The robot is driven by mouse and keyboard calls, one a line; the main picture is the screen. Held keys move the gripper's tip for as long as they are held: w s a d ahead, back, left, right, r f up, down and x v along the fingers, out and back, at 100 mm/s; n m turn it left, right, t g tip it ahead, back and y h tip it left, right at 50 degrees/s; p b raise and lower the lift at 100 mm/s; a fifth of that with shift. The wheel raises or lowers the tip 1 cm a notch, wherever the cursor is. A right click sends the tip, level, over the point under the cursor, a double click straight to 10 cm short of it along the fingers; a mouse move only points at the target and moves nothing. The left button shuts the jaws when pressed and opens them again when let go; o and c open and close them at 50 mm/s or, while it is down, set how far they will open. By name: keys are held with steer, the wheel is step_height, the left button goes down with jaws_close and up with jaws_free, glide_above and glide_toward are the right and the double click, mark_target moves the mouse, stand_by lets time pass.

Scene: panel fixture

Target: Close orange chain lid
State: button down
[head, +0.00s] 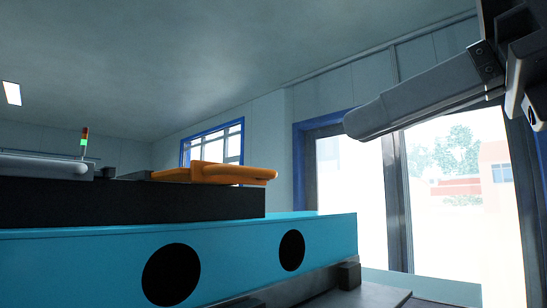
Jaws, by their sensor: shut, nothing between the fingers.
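The orange chain lid (230,174) shows in the head view as a thin orange piece on top of a black block (130,204). It lies nearly level, and its rounded right end reaches slightly past the block's right edge. I see it almost edge-on from below, so its top face and hinge are hidden, and I cannot tell how far open it is. My gripper (360,122) is at the upper right, its grey fingers shut and empty, pointing left. It is above and to the right of the lid, clearly apart from it.
The black block sits on a blue panel base (225,254) with two round dark holes. A grey cylinder (45,166) lies on the block at the left. A small signal light (84,142) stands behind. The air between gripper and lid is clear.

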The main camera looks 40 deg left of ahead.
steer(key=p, duration=0.4)
glide_toward(255, 171)
steer(key=x, duration=0.5)
steer(key=shift+a, duration=0.25)
steer(key=shift+a+f, duration=0.2)
steer(key=shift+a, duration=0.45)
